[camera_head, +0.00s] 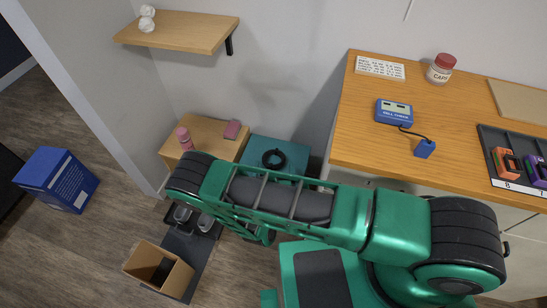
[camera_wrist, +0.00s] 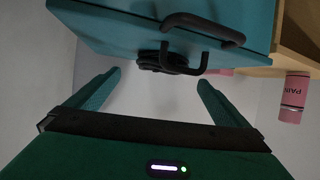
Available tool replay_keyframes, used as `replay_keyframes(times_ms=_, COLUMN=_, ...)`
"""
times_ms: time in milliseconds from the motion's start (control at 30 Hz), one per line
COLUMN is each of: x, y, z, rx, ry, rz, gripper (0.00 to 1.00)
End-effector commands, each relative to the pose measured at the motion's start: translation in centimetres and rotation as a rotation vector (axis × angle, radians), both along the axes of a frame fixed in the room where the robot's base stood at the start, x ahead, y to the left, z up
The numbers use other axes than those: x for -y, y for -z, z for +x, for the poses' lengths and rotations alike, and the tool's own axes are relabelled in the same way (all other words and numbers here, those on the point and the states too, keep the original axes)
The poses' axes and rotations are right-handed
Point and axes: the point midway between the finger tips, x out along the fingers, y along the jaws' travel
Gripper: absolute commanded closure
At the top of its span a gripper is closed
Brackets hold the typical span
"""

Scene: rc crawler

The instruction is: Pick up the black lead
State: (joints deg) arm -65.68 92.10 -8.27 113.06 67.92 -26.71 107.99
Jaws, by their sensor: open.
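The black lead (camera_head: 273,158) lies coiled on top of a teal cabinet (camera_head: 295,149) by the wall. In the wrist view a dark coil-like shape, probably the lead (camera_wrist: 158,62), shows beyond the fingertips, partly behind a black handle (camera_wrist: 204,28) on the teal cabinet (camera_wrist: 110,28). My gripper (camera_wrist: 159,77) is open, with its two teal fingers spread wide and nothing between them. The lead looks apart from both fingers. In the head view my green arm reaches across to the left in front of the cabinet, and I cannot make out the fingers there.
A low wooden table (camera_head: 207,134) with a pink bottle (camera_head: 184,139) and pink box (camera_head: 232,129) stands left of the cabinet. A wooden workbench (camera_head: 350,140) is at right. Shoes (camera_head: 182,214), a cardboard box (camera_head: 140,262) and a blue box (camera_head: 50,180) are on the floor.

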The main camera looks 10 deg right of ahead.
Motion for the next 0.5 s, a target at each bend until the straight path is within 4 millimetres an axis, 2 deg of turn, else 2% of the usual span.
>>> replay_keyframes(times_ms=100, x=0.3, y=0.6, z=1.5, rx=0.000, ry=0.003, rz=0.002, gripper=0.00)
replay_keyframes(times_ms=367, x=0.7, y=1.3, z=3.2, rx=0.000, ry=0.007, rz=0.000, gripper=0.00)
replay_keyframes(times_ms=500, x=0.7, y=2.1, z=5.0, rx=0.002, ry=0.007, rz=0.000, gripper=0.00)
